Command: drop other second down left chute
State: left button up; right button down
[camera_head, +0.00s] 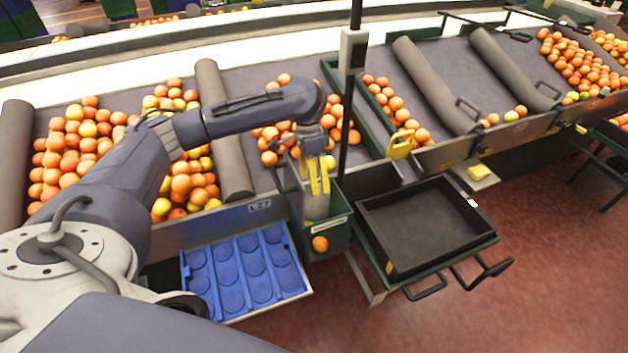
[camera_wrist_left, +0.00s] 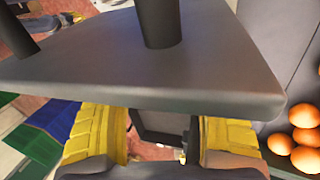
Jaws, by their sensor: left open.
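My left gripper (camera_head: 319,176) hangs over the narrow green chute (camera_head: 340,235) at the belt's front edge, its yellow fingers pointing down. In the left wrist view the fingers (camera_wrist_left: 160,140) are apart with no fruit between them. A single orange (camera_head: 320,243) shows in the lower front opening of the chute. Loose oranges (camera_head: 270,158) lie on the belt behind the gripper, partly hidden by my arm. More oranges (camera_wrist_left: 303,116) show at the right of the left wrist view. My right gripper is in neither view.
A blue tray with round cups (camera_head: 238,268) sits left of the chute, with no fruit visible in it. An empty black tray (camera_head: 420,233) stands to the right. A dark post (camera_head: 350,100) rises close beside the gripper. Grey rollers (camera_head: 222,130) divide the belt.

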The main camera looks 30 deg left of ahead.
pick_arm(q)
jog(key=shift+r, duration=0.1)
jog(key=v, duration=1.1)
jog(key=shift+r, duration=0.35)
jog(key=shift+a, duration=0.1)
